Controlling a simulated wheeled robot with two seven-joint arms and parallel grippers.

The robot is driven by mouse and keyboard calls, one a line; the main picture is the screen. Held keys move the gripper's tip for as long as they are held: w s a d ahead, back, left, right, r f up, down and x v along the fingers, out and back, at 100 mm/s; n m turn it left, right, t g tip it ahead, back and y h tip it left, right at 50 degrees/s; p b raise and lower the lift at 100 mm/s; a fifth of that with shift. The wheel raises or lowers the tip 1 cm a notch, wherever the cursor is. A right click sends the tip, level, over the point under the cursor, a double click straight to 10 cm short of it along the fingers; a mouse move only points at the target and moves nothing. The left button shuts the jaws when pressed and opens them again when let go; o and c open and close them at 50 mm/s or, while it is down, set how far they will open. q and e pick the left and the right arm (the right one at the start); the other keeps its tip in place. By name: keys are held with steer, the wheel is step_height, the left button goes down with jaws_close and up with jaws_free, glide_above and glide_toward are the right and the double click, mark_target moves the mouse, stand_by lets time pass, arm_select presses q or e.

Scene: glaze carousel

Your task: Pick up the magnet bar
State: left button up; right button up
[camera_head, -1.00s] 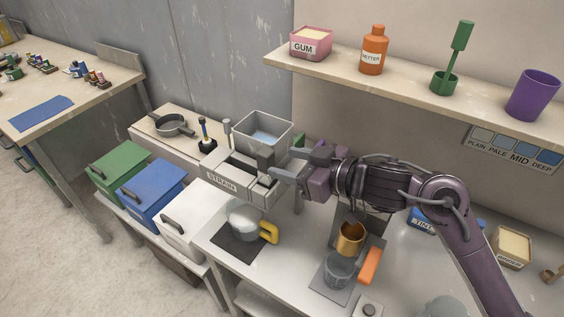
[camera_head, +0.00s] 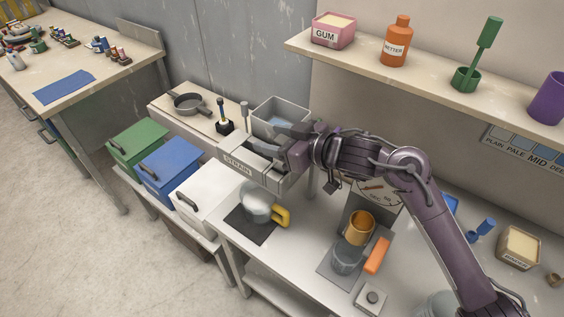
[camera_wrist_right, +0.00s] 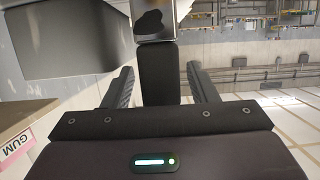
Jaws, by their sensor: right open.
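What looks like the magnet bar is a dark upright block (camera_wrist_right: 158,75) with a grey part at its far end, in the right wrist view. My right gripper (camera_wrist_right: 162,88) is open, with one finger on each side of the block and visible gaps between. In the head view my right gripper (camera_head: 268,147) is over the grey box marked STRAIN (camera_head: 237,164), and its fingers hide the block there. My left gripper is not in view.
A grey basin (camera_head: 283,108) stands right behind the box. A shelf (camera_head: 430,88) with a GUM tub (camera_head: 333,30) and an orange bottle (camera_head: 397,42) runs above my arm. A pot with a yellow handle (camera_head: 281,216) and an orange cup (camera_head: 360,227) stand in front.

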steer(key=shift+s, duration=0.15)
steer(key=c, duration=0.4)
steer(key=shift+r, duration=0.1)
jaws_close()
